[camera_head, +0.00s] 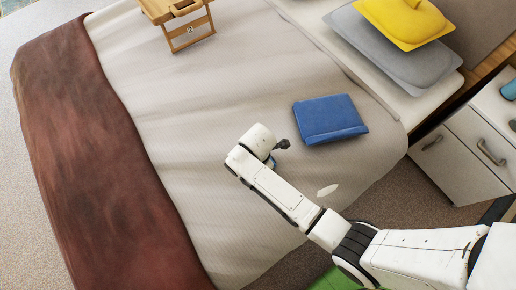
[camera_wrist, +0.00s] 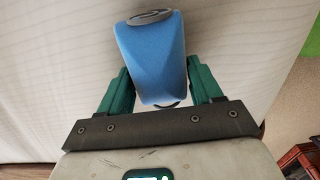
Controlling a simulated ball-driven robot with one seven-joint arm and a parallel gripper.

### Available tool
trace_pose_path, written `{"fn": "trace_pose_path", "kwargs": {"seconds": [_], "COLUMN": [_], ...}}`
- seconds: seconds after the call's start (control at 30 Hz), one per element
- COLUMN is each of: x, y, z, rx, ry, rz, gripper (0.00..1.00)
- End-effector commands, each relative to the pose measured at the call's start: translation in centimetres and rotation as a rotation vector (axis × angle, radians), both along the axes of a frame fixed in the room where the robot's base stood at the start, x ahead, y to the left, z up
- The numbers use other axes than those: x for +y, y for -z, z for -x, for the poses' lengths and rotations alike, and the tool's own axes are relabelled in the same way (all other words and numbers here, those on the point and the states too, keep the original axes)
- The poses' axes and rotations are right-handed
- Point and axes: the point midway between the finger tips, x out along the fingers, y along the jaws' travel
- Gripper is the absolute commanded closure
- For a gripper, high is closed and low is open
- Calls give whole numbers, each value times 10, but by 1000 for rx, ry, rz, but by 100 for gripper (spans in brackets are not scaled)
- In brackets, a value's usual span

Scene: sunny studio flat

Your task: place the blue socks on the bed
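The blue socks (camera_wrist: 152,55), a light blue bundle with grey ends, sit between the two green fingers of my gripper (camera_wrist: 159,70) in the wrist view. Both fingers appear to press against its sides. In the head view my gripper (camera_head: 271,160) is above the near right part of the bed (camera_head: 215,110), and the socks are mostly hidden by my wrist; a dark grey end (camera_head: 282,145) sticks out. The bed has a pale cover and a reddish-brown throw (camera_head: 90,150) on the left. The gap between the socks and the cover cannot be judged exactly.
A flat dark blue item (camera_head: 330,118) lies on the bed just right of my gripper. A wooden tray table (camera_head: 190,30) stands at the back. Grey (camera_head: 390,50) and yellow (camera_head: 408,18) pillows lie at upper right, beside a white nightstand (camera_head: 455,155). The bed's middle is clear.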

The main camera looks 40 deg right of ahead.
Motion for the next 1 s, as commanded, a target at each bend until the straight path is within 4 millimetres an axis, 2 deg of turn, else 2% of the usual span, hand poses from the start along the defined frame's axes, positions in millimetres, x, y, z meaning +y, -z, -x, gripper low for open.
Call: {"fn": "trace_pose_path", "kwargs": {"seconds": [0.03, 0.2, 0.43, 0.57, 0.67, 1.0], "x": [0, 0, 0, 0, 0, 0], "y": [0, 0, -1, -9, -24, -92], "z": [0, 0, 0, 0, -1, -1], "rx": [0, 0, 0, -1, -3, -3], "ry": [0, 0, 0, 0, 0, 0], "rz": [0, 0, 0, 0, -1, -1], "gripper": [30, 14, 14, 14, 14, 14]}}
